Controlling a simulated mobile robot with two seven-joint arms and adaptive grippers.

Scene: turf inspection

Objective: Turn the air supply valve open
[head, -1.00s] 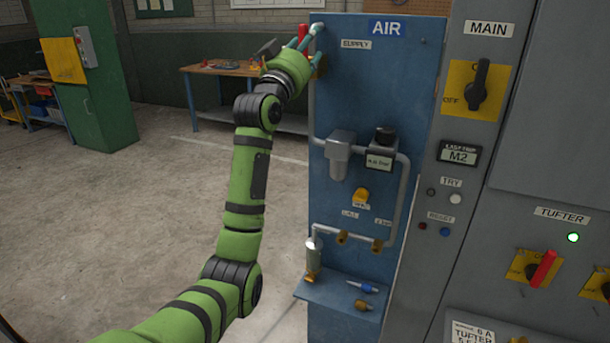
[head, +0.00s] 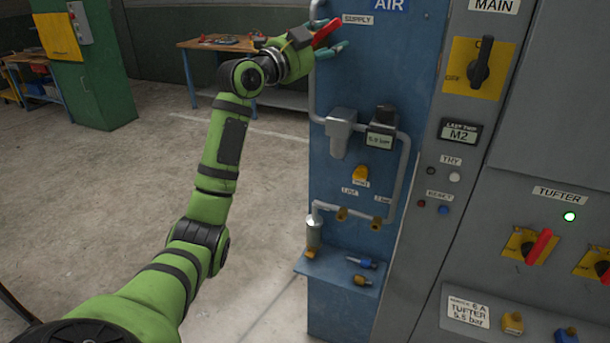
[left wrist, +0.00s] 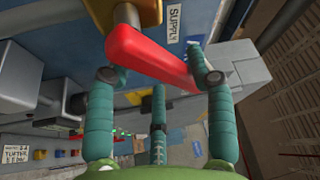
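The air supply valve's red lever (head: 326,32) is at the top left of the blue air panel (head: 370,85), beside the SUPPLY label (head: 357,20). It slants up to the right, across the line of the grey pipe. In the left wrist view the red lever (left wrist: 150,58) lies between my spread fingers, with a brass part (left wrist: 149,12) at its upper end. My left gripper (head: 329,38) is open around the lever; I cannot tell how firmly any finger touches it. My right gripper is not in view.
A pressure display (head: 380,141) appears to read 5.5 bar. Below are a yellow knob (head: 360,173) and a small shelf (head: 335,270) with fittings. The grey cabinet (head: 415,255) stands close on the right. A workbench (head: 215,43) is behind; the floor left is open.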

